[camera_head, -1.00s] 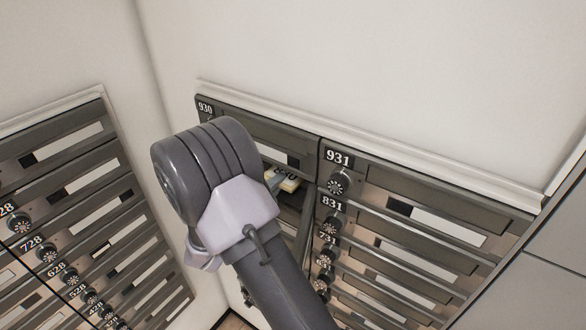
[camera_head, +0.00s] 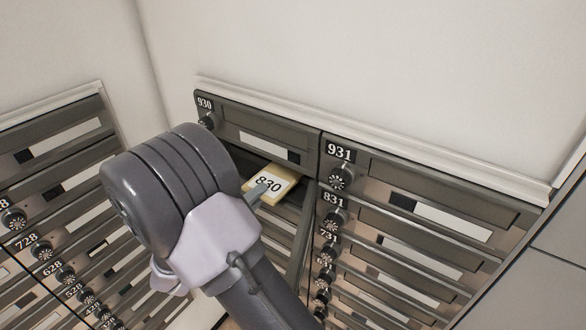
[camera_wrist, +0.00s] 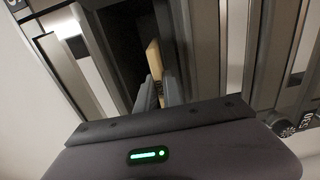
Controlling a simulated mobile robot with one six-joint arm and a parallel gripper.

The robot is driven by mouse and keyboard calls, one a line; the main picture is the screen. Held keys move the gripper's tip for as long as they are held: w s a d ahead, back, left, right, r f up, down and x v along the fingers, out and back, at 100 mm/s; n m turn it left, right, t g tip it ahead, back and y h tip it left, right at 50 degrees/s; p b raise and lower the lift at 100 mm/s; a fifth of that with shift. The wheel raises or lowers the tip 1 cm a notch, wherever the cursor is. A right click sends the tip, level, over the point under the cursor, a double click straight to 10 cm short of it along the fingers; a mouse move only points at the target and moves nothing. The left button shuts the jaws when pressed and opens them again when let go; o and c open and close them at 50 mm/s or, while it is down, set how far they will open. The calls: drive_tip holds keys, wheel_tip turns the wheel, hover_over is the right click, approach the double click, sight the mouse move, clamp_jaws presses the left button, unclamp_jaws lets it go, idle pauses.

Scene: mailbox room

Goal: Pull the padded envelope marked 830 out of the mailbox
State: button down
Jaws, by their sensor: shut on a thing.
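The padded envelope marked 830 (camera_head: 283,181) is yellowish with a white label and sticks partly out of an open mailbox below the box marked 930. Its edge shows as a tan strip (camera_wrist: 153,58) in the wrist view, in front of the dark opening (camera_wrist: 125,40). My gripper (camera_head: 259,192) is shut on the envelope's near end; its fingers (camera_wrist: 158,90) also show in the wrist view. The far end of the envelope is hidden inside the mailbox. My wrist hides part of the opening in the head view.
Closed mailboxes with round dials stand to the right, including 931 (camera_head: 433,198) and 831 (camera_head: 425,236). Another bank of mailboxes (camera_head: 60,190) is on the left wall. The open door (camera_head: 300,245) seems to stand beside my arm. The space in front of the left bank looks clear.

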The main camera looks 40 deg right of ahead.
drive_tip(key=v, duration=1.1)
drive_tip(key=shift+s+a, duration=0.15)
drive_tip(key=shift+a, duration=0.2)
